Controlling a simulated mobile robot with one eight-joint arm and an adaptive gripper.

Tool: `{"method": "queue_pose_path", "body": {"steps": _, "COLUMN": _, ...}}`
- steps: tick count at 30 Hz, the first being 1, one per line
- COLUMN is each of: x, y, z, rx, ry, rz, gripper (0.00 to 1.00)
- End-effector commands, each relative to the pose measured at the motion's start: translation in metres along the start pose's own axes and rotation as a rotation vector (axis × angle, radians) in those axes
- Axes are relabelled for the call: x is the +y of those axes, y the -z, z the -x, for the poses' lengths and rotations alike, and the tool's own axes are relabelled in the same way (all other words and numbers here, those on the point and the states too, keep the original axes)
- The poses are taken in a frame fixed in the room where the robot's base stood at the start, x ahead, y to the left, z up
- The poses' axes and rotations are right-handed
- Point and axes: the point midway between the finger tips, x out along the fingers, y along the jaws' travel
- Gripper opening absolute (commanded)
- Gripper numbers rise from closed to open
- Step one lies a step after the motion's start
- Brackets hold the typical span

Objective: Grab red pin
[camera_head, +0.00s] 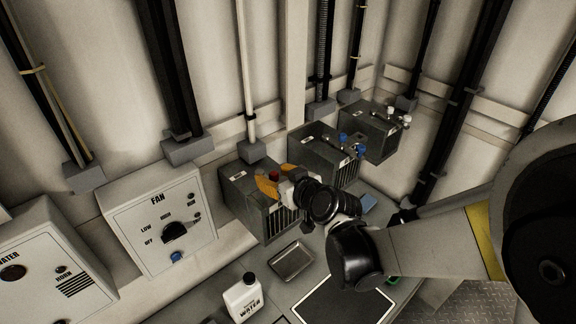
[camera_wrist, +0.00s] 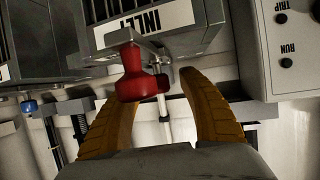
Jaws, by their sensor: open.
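The red pin (camera_wrist: 134,74) is in the wrist view, attached to a silver rod at the front of a grey box labelled INLET. My gripper (camera_wrist: 158,88) is open, with its two orange fingers on either side of the space around the pin. The pin is nearer the left finger and overlaps its tip in the picture; I cannot tell whether they touch. In the head view a small red spot of the pin (camera_head: 274,175) shows between the orange fingers of my gripper (camera_head: 275,180), beside the leftmost grey box.
The grey box (camera_head: 236,186) stands against the wall, with two similar boxes with blue and white pins to its right. A FAN panel (camera_head: 150,215) is at left. A metal tray (camera_head: 291,262) and a white WATER bottle (camera_head: 243,297) are on the counter below.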

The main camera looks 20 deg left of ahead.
Motion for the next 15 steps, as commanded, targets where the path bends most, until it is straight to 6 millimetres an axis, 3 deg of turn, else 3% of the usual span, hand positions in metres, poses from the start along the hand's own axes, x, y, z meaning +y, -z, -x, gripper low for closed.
{"method": "queue_pose_path", "body": {"steps": 5, "x": -0.0001, "y": 0.0002, "z": 0.0003, "rx": 0.000, "ry": 0.000, "rz": 0.000, "gripper": 0.48}}
{"method": "queue_pose_path", "body": {"steps": 10, "x": -0.0001, "y": 0.0002, "z": 0.0004, "rx": 0.000, "ry": 0.000, "rz": 0.000, "gripper": 0.00}}
{"method": "queue_pose_path", "body": {"steps": 15, "x": -0.0001, "y": 0.0002, "z": 0.0005, "rx": 0.000, "ry": 0.000, "rz": 0.000, "gripper": 0.00}}
